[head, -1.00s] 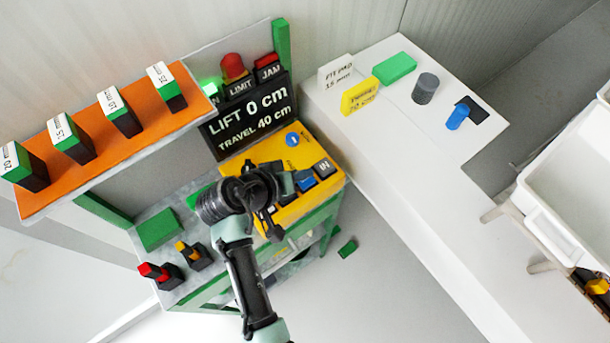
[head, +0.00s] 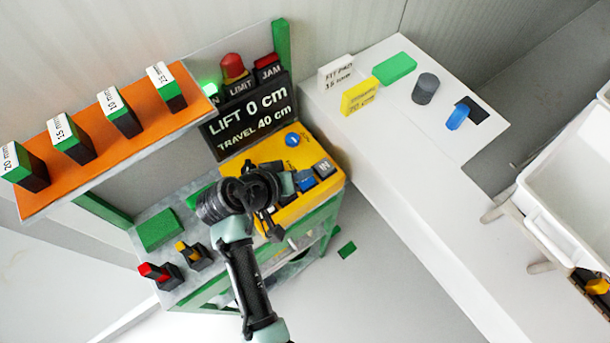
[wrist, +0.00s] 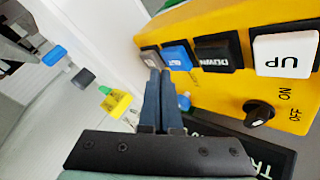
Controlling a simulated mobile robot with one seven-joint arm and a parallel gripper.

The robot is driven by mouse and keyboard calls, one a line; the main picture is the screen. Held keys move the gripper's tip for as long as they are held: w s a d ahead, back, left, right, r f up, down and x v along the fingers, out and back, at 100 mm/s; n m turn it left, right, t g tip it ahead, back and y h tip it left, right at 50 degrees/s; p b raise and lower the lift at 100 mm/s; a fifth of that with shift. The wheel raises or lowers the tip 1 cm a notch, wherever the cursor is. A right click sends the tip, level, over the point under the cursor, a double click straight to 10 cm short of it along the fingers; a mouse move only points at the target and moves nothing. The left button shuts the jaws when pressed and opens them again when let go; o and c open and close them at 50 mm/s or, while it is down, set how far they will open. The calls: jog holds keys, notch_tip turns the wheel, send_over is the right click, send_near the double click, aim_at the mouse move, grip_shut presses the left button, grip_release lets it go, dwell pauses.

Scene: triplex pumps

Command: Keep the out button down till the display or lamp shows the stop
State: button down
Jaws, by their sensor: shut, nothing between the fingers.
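The yellow control box (head: 330,190) carries the buttons, a knob and a blue round part. The blue OUT button (wrist: 177,54) sits between the grey IN button (wrist: 150,56) and the black DOWN button (wrist: 217,53); the OUT button also shows in the head view (head: 305,180). My gripper (wrist: 160,72) is shut and empty, its tips at the lower left of the OUT button. I cannot tell whether they touch or press it. The display (head: 248,117) reads LIFT 0 cm, TRAVEL 40 cm. The green lamp (head: 210,89) glows; the red LIMIT lamp (head: 233,67) and JAM lamp (head: 267,63) look unlit.
The white UP button (wrist: 285,52) and ON/OFF knob (wrist: 258,112) are on the same box. An orange shelf (head: 150,130) with several labelled blocks hangs left. A white counter (head: 400,150) with small blocks and a white bin (head: 560,190) stand right.

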dwell(0.4)
jog(key=shift+f+b, duration=0.3)
jog(key=shift+f, duration=0.2)
